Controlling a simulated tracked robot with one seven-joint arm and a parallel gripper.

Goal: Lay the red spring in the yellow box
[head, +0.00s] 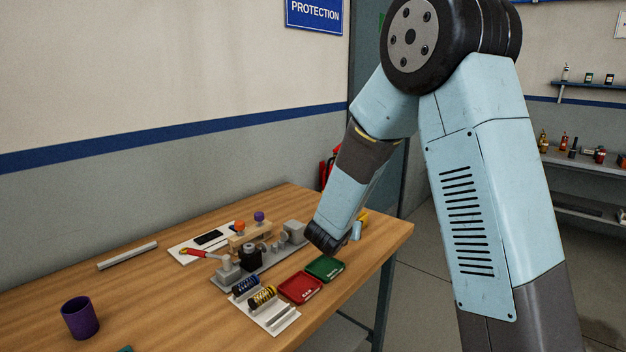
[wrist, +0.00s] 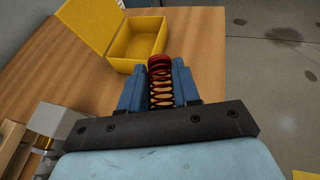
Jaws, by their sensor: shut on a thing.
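The red spring (wrist: 160,81) is held between the two blue fingers of my gripper (wrist: 159,88) in the wrist view. The yellow box (wrist: 139,43) stands on the wooden table just beyond the fingertips, with its lid (wrist: 87,20) open toward the left. The spring's far end points at the box's near wall; I cannot tell its height above the table. In the head view my gripper (head: 348,233) is at the table's right end, and the arm hides the spring and most of the box; only a bit of yellow (head: 362,216) shows behind it.
Near my gripper lie a green tray (head: 325,268) and a red tray (head: 300,287). A white holder (head: 268,312) has a blue and a yellow spring. A grey fixture (head: 262,262) stands left of my gripper. A purple cup (head: 80,318) is at the front left. The table's right edge is close.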

